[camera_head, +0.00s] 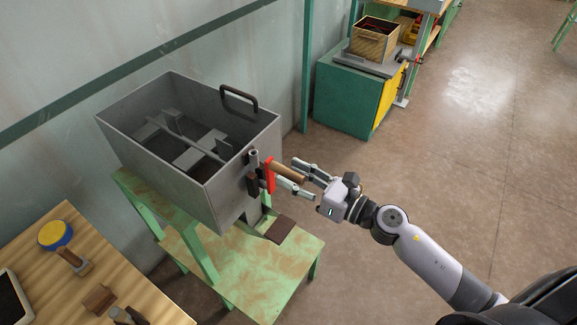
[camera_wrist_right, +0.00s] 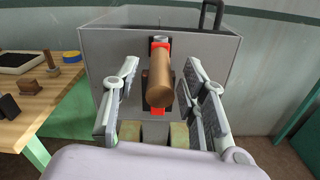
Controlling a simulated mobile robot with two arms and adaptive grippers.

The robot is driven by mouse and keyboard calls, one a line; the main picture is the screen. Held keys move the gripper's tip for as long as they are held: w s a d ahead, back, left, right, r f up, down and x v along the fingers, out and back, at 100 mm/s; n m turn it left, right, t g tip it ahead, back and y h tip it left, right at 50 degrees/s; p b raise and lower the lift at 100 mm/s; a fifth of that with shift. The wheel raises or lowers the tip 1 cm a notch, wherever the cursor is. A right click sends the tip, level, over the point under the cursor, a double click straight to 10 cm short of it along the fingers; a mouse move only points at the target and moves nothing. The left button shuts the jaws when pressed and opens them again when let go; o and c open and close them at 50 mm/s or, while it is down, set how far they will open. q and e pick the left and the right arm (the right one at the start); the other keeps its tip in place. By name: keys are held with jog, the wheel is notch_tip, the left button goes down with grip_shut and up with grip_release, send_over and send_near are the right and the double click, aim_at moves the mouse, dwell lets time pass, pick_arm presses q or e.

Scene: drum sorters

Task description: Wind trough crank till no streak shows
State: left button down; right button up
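The grey metal trough (camera_head: 228,195) stands on a green stand in the head view, with paddles on a shaft inside it. Its crank has a red arm (camera_head: 270,176) and a wooden handle (camera_head: 288,172) on the trough's right end. My right gripper (camera_head: 298,176) is open at the handle. In the right wrist view the wooden handle (camera_wrist_right: 160,82) points toward the camera between the two spread fingers (camera_wrist_right: 160,95), with gaps on both sides. The trough's end wall (camera_wrist_right: 110,55) is behind it. My left gripper is in neither view. Streaks inside the trough cannot be made out.
A green stand (camera_head: 255,285) with a lower shelf is under the trough. A wooden table (camera_head: 130,290) with a blue-and-yellow round-topped tool (camera_head: 55,235) is at lower left. A green cabinet (camera_head: 345,97) stands behind. The floor at right is clear.

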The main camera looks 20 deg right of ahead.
jog(key=shift+x, duration=0.9)
grip_shut()
